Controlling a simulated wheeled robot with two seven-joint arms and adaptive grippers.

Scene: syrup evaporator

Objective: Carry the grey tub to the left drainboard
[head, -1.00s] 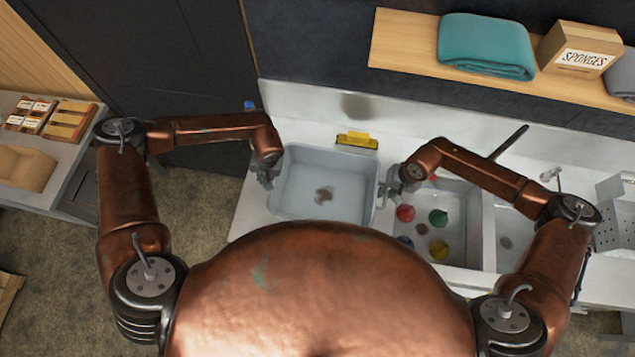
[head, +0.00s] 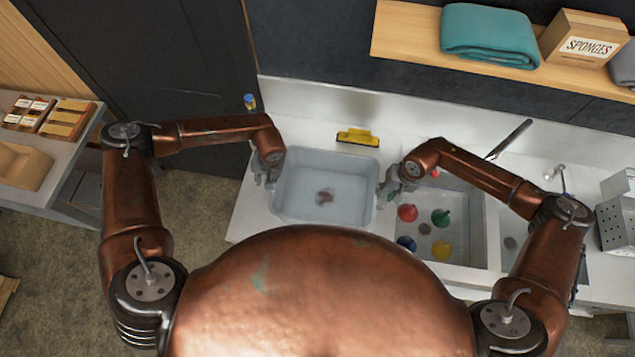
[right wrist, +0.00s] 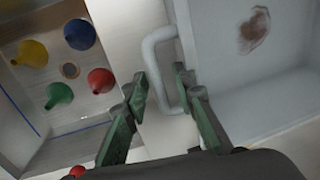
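The grey tub (head: 297,212) is upright over the left drainboard (head: 248,205), with a red-brown stain on its floor. It also shows in the right wrist view (right wrist: 225,85). My right gripper (head: 385,190) is at the tub's right side. In the right wrist view its two fingers (right wrist: 161,84) are apart, one on each side of the bar of the tub's pale handle (right wrist: 153,55). My left gripper (head: 265,182) is at the tub's left side. Its fingers are too small there to tell whether they grip the left handle, which is hidden.
Right of the tub is a sink basin (head: 465,215) with red, green, blue and yellow pieces in it. A yellow-and-black object (head: 357,137) lies behind the tub. A blue-capped bottle (head: 250,102) stands behind on the left. A shelf (head: 410,35) hangs above.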

